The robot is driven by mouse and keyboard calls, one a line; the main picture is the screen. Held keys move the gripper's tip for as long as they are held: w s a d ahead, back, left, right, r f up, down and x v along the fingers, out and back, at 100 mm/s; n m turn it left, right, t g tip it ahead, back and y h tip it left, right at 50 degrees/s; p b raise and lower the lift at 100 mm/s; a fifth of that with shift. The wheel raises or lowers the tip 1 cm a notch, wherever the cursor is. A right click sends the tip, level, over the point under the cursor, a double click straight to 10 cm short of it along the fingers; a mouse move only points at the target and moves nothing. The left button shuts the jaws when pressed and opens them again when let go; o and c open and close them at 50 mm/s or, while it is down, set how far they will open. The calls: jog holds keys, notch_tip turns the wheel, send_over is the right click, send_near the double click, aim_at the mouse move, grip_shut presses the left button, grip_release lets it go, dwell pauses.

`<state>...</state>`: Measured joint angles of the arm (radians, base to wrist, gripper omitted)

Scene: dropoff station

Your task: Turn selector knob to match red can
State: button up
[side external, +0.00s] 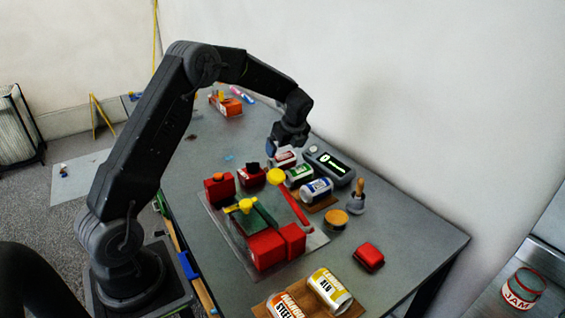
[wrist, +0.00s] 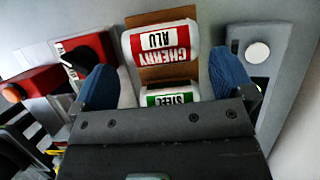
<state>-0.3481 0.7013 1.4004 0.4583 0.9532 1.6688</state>
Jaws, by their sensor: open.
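The red can, labelled CHERRY ALU (wrist: 162,44), lies on its side on a brown cardboard tray (wrist: 160,15) in the wrist view. In the side view the red can (side external: 284,156) is just below my gripper (side external: 284,146), at the back of a row of cans. My gripper (wrist: 166,78) is open, with one blue finger on each side of the row and nothing clearly held. The black selector knob (wrist: 75,62) sits on a red box left of the fingers. In the side view the knob (side external: 252,168) is small, and its exact setting is unclear.
A green can (side external: 299,176) and a blue can (side external: 317,190) lie in front of the red can. A grey panel (side external: 343,170) with a lit display stands right of them. A red box with an orange button (side external: 219,177) and a red-and-green machine (side external: 250,220) stand left.

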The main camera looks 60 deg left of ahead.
aim_at(283, 155)
jog(key=shift+x, duration=3.3)
jog(key=shift+c, duration=0.5)
jog(key=shift+c, duration=1.4)
